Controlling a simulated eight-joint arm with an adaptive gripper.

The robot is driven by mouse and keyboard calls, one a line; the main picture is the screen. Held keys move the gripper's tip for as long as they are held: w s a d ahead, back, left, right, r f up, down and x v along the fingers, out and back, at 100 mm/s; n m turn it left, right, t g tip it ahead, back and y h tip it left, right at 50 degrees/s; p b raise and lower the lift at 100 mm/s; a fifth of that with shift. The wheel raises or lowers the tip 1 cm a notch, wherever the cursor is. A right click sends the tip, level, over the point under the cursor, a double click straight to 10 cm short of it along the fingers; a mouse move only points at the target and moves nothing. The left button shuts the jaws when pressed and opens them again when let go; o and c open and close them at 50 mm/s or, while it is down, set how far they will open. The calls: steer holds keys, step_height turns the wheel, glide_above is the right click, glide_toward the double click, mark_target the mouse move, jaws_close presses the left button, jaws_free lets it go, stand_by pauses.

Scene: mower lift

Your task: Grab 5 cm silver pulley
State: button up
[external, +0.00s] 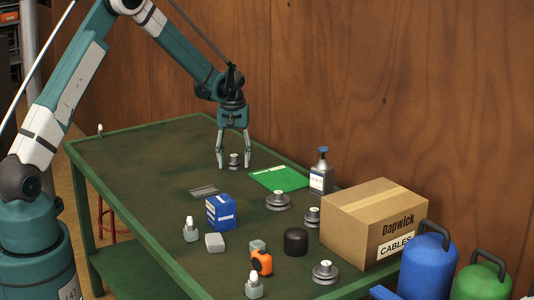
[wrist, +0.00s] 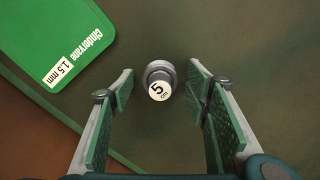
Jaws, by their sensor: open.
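The small silver pulley (external: 234,161) stands on the green table below my gripper. In the wrist view the pulley (wrist: 158,80) shows from above, with a white top marked "5 cm". My gripper (external: 233,163) points down with its fingers apart, one on each side of the pulley in the external view. In the wrist view my gripper (wrist: 160,82) is open and the pulley lies between the fingertips, with gaps on both sides. I cannot tell exactly how high the fingertips are.
A green sheet (external: 279,178) marked 1.5 mm lies close by; it also shows in the wrist view (wrist: 40,35). Larger pulleys (external: 278,201), a blue box (external: 221,212), a bottle (external: 322,172) and a cardboard box (external: 350,222) stand nearer the camera. The table's far left is mostly clear.

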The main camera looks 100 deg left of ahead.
mark_target(234, 155)
steer(key=shift+c, duration=0.2)
steer(key=c, duration=1.1)
steer(key=shift+r, duration=0.1)
steer(key=shift+r+p, duration=0.6)
steer(key=shift+r, duration=4.3)
